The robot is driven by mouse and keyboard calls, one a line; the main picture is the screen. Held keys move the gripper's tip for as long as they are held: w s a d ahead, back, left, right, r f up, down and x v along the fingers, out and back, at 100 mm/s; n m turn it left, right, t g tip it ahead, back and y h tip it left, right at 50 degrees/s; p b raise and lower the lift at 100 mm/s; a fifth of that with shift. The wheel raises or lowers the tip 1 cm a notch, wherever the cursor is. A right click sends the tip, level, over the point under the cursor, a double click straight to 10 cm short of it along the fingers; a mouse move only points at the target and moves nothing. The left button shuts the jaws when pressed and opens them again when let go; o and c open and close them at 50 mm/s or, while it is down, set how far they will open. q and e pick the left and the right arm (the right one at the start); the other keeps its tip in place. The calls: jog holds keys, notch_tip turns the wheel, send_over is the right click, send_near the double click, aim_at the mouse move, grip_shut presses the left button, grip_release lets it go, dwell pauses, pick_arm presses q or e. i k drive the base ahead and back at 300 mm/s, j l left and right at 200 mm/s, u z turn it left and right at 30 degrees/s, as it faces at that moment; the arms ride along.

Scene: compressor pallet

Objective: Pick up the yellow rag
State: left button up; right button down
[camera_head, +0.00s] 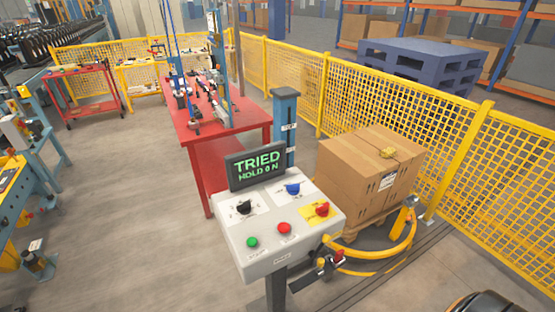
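A small yellow crumpled thing, which looks like the yellow rag (388,153), lies on top of the cardboard boxes (350,163) at the right of the head view. It is small in the picture, so its folds are hard to make out. The boxes are stacked on a wooden pallet (350,238). Neither of my grippers shows in this view.
A control panel (262,262) on a post stands in front of the boxes, its screen (258,168) reading "TRIED HOLD 0 N". A yellow hoop (385,250) curves by the pallet. Yellow mesh fence (480,170) runs behind. Floor left of the red table (232,125) is clear.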

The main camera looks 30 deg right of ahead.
aim_at(390, 151)
jog(key=z, duration=1.8)
jog(key=i+l, duration=0.4)
jog(key=i+l+z, duration=0.2)
jog(key=i, duration=0.95)
jog(key=i+l+z, duration=0.2)
jog(key=i, duration=0.95)
jog(key=j, duration=0.1)
